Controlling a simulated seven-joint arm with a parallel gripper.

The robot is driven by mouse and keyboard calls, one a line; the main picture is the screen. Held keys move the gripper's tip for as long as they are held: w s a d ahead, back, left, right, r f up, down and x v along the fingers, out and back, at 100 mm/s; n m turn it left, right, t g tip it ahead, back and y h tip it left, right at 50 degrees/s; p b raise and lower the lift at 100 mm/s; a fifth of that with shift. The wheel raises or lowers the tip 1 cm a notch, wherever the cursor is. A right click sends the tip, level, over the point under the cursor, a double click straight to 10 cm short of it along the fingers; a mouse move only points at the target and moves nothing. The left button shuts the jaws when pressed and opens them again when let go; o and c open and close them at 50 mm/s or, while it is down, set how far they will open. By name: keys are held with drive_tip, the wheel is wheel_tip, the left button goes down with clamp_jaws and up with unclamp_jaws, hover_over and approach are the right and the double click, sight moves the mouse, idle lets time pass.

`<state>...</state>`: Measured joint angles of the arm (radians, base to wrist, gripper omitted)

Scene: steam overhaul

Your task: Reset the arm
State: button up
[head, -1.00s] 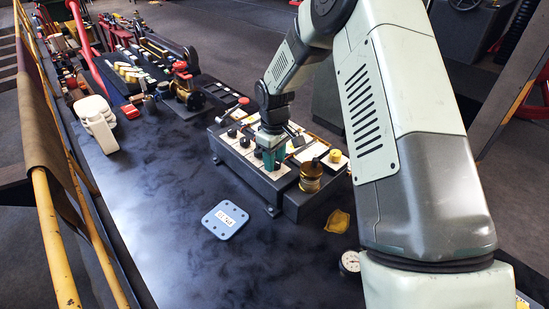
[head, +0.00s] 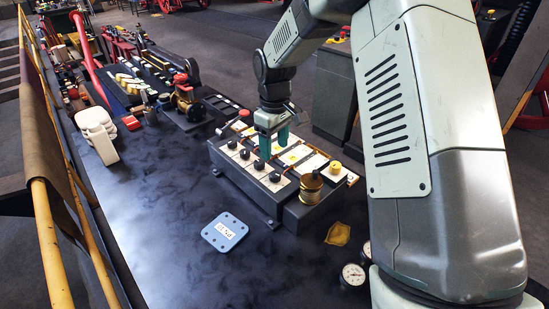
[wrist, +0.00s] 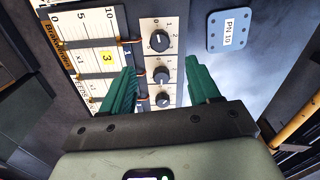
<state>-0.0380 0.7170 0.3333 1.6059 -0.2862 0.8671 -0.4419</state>
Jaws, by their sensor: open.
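My gripper (head: 274,147) is open and empty, with its green fingers pointing down above the grey control box (head: 243,182). In the wrist view my gripper (wrist: 160,80) shows its two fingers apart, with the black knobs (wrist: 160,76) seen between and beyond them. The box carries a row of black knobs on white panels, and sliders beside printed scales (wrist: 82,35). The fingers appear clear of the knobs, though the exact height is hard to tell.
A blue-grey plate (head: 225,232) marked PN 10 lies on the dark bench. A brass cylinder (head: 311,188), a yellow cloth (head: 338,234) and a dial gauge (head: 353,274) are to the right. Valves (head: 186,95) and tools crowd the far end.

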drive_tip(key=shift+r, duration=0.75)
drive_tip(key=s+d+r+m+t, duration=0.1)
drive_tip(key=s+d+r+m, duration=0.1)
drive_tip(key=s+d+r, duration=0.5)
drive_tip(key=s+d+r+m+t, duration=0.1)
drive_tip(key=s+r+m+t, duration=0.15)
drive_tip(key=s+r, duration=0.6)
drive_tip(key=s+d+r+m+t, duration=0.1)
drive_tip(key=s+d+r+m, duration=0.1)
drive_tip(key=s, duration=0.5)
drive_tip(key=s+d+r+m+t, duration=0.1)
drive_tip(key=s+d+r+m, duration=0.2)
drive_tip(key=s, duration=0.5)
drive_tip(key=shift+s+d+r+m, duration=0.2)
drive_tip(key=shift+s+r+m, duration=0.05)
drive_tip(key=shift+r+m, duration=0.1)
